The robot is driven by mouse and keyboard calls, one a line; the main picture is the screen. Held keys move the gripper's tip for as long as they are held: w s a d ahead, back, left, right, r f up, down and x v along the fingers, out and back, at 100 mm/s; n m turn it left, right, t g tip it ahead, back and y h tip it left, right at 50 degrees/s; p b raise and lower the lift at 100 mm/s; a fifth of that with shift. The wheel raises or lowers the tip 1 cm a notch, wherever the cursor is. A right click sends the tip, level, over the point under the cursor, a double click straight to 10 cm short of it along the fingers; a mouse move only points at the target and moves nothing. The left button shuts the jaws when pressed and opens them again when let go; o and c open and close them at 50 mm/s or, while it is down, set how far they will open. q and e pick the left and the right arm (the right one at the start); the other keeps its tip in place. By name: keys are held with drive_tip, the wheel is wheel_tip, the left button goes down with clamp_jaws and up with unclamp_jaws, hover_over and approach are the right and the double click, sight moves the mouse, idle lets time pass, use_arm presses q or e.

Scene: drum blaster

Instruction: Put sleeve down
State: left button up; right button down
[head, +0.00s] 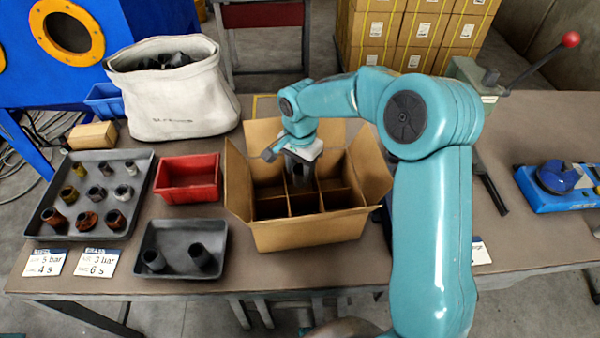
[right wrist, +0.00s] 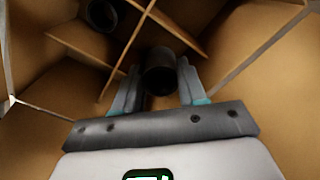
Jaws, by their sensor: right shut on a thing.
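My right gripper (head: 297,172) reaches down into the open cardboard box (head: 310,236), which has dividers making several compartments. In the right wrist view the gripper (right wrist: 158,88) is shut on a dark cylindrical sleeve (right wrist: 160,73), held between its two fingers near a divider (right wrist: 130,45). Another dark sleeve (right wrist: 102,14) stands in a compartment across that divider. The sleeve's lower end is hidden, so I cannot tell whether it touches the box floor. My left gripper is out of view.
A black tray (head: 181,273) holds two dark sleeves. A larger tray (head: 65,228) holds several rusty, brass and grey sleeves. A red bin (head: 188,178) and a white canvas bag (head: 180,105) stand left of the box. The box's flaps are spread open around my gripper.

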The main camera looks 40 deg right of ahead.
sight(300, 176)
wheel_tip(300, 176, down, 2)
drive_tip(key=shift+w+f, duration=0.1)
drive_tip(key=shift+f+b, duration=0.6)
drive_tip(key=shift+b, duration=0.1)
drive_tip(key=c, duration=0.9)
unclamp_jaws()
drive_tip(key=shift+r, duration=0.1)
